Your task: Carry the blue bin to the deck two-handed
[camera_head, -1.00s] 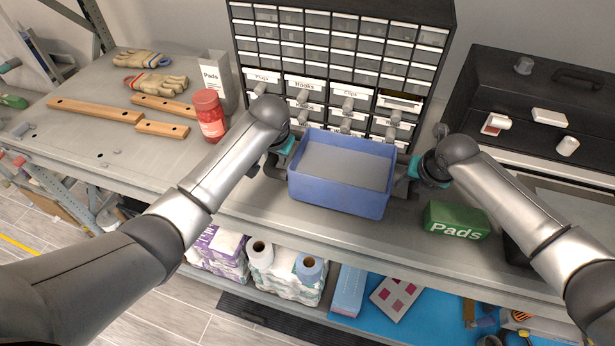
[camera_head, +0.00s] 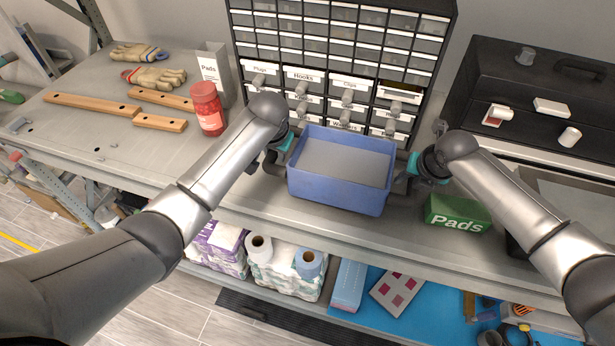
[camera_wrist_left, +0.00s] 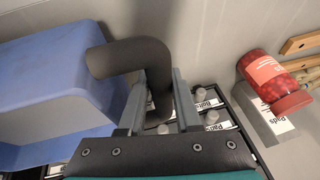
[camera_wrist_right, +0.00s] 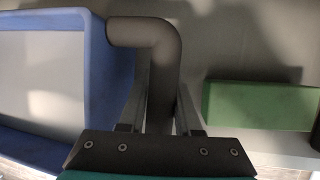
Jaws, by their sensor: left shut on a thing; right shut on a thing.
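The blue bin (camera_head: 338,190) is an open box with a grey inner floor, upright over the front middle of the grey metal worktop (camera_head: 245,200). Whether its base touches the worktop I cannot tell. My left gripper (camera_head: 274,163) is shut on the dark bent handle (camera_wrist_left: 130,56) at the bin's left side. My right gripper (camera_head: 408,178) is shut on the matching handle (camera_wrist_right: 150,35) at its right side. The bin's walls also show in the left wrist view (camera_wrist_left: 60,75) and the right wrist view (camera_wrist_right: 105,70).
A labelled drawer cabinet (camera_head: 340,50) stands close behind the bin. A green Pads box (camera_head: 459,213) sits right of it, near my right gripper.

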